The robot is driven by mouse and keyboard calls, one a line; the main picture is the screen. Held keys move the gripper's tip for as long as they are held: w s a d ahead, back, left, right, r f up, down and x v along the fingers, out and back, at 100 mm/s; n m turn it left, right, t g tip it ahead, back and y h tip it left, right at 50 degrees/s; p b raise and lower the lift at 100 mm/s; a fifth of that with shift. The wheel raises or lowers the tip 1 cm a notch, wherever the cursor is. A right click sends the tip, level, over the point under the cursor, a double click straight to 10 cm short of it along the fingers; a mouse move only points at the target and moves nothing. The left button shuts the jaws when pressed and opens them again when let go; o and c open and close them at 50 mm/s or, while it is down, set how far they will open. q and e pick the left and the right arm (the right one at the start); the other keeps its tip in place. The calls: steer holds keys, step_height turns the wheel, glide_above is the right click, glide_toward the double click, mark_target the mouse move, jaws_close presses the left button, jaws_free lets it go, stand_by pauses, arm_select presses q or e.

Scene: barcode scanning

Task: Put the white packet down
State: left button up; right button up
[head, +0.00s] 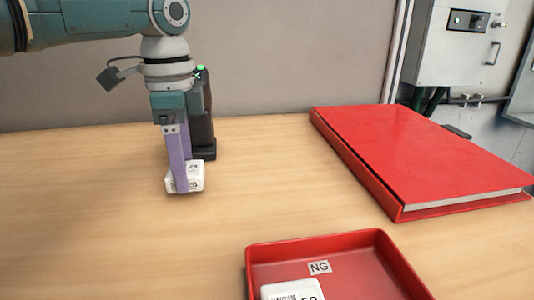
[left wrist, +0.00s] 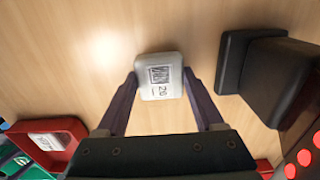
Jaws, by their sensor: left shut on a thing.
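The white packet (head: 198,178) has a printed code and number on its face. My left gripper (head: 183,184) has purple fingers pointing down and is shut on it, low over the left part of the wooden table. In the left wrist view the packet (left wrist: 160,68) sits between the two fingertips (left wrist: 160,82), its printed face towards the camera. I cannot tell whether its underside touches the table. My right gripper is not in view.
A dark scanner-like device (head: 208,148) with a green light stands just behind my left gripper. A red tray (head: 390,262) marked NG holds another white packet (head: 290,290) at the front. A big red binder (head: 430,150) lies at right. The table between is clear.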

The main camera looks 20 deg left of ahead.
arm_select(q)
steer(key=shift+f, duration=0.35)
steer(key=shift+f, duration=0.15)
steer(key=o, duration=1.5)
steer(key=shift+r, duration=0.5)
step_height(320, 180, up, 11)
steer(key=shift+r+p, duration=0.2)
steer(key=shift+p, duration=0.5)
